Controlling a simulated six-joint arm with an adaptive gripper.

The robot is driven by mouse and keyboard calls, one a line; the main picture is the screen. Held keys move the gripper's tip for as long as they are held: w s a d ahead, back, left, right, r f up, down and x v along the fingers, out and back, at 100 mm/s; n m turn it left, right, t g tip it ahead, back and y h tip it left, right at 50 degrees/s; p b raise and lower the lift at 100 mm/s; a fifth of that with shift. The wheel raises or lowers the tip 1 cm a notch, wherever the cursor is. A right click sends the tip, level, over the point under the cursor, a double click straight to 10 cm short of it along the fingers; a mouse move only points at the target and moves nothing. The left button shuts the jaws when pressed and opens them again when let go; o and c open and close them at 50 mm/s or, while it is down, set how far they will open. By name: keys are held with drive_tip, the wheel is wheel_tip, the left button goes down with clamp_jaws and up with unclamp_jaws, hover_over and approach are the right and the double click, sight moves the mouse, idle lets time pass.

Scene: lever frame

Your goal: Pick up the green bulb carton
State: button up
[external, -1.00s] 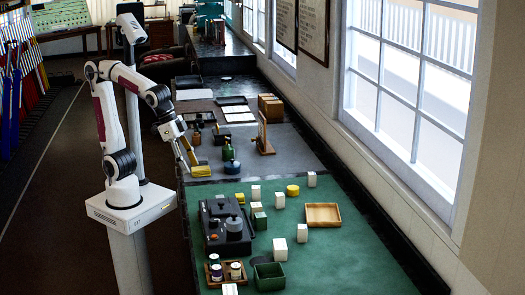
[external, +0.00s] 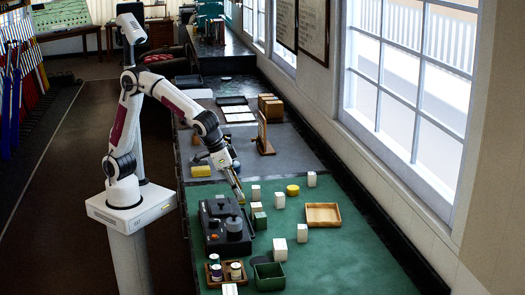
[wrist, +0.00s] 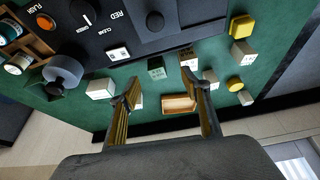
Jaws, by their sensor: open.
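The green bulb carton (external: 260,221) stands on the green mat, just right of the dark control box, close to a pale carton (external: 256,208). In the wrist view the green carton (wrist: 156,68) shows as a small dark green box with a pale carton (wrist: 188,59) on its right. My gripper (external: 241,198) is open and empty, above the mat and behind the green carton in the external view. In the wrist view its two fingers (wrist: 165,90) are spread, with the green carton beyond and between them.
The control box (external: 226,226) with knobs stands left of the cartons. White cartons (external: 302,232), a yellow round tin (external: 293,190), a wooden tray (external: 323,206), a dark green bin (external: 257,283) and a jar rack (external: 209,279) surround them. The mat's right front is clear.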

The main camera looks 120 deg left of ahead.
drive_tip(key=n, duration=0.1)
hover_over(259, 215)
drive_tip(key=s+d, duration=0.2)
wheel_tip(259, 215, down, 5)
drive_tip(key=shift+w+d+y, duration=0.1)
drive_tip(key=shift+w+y, duration=0.15)
drive_tip(key=shift+y, duration=0.05)
drive_tip(key=shift+f, duration=0.1)
drive_tip(key=shift+x, duration=1.2)
drive_tip(key=shift+x, duration=2.55)
drive_tip(key=shift+s, duration=0.15)
drive_tip(key=c, duration=1)
